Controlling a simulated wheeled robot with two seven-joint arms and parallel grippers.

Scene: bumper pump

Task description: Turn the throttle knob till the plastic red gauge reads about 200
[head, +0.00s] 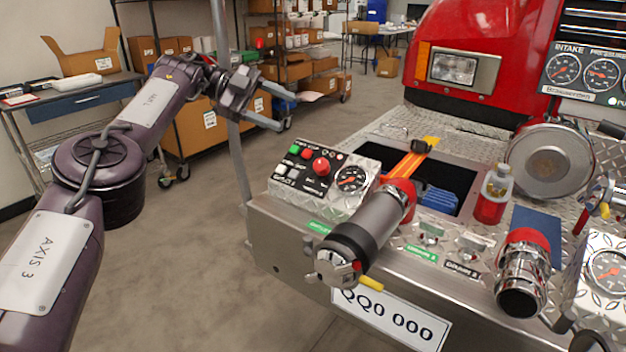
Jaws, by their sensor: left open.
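The control box (335,205) sits on the left end of the truck's metal bumper. On its sloped face are a red round knob (320,167) and, to its right, a small dark-faced gauge with red markings (351,179). The gauge's needle is too small to read. Green and red buttons sit left of the knob. My left gripper (284,110) is open and empty, above and left of the control box, with its fingers pointing right. It appears clear of the knob. My right gripper does not show.
A large nozzle (372,222) lies right beside the control box and juts over the bumper edge. Another gauge (607,269) stands at the far right. A red bottle (493,194) and a round metal cap (551,160) stand behind. Boxes and shelves are farther back.

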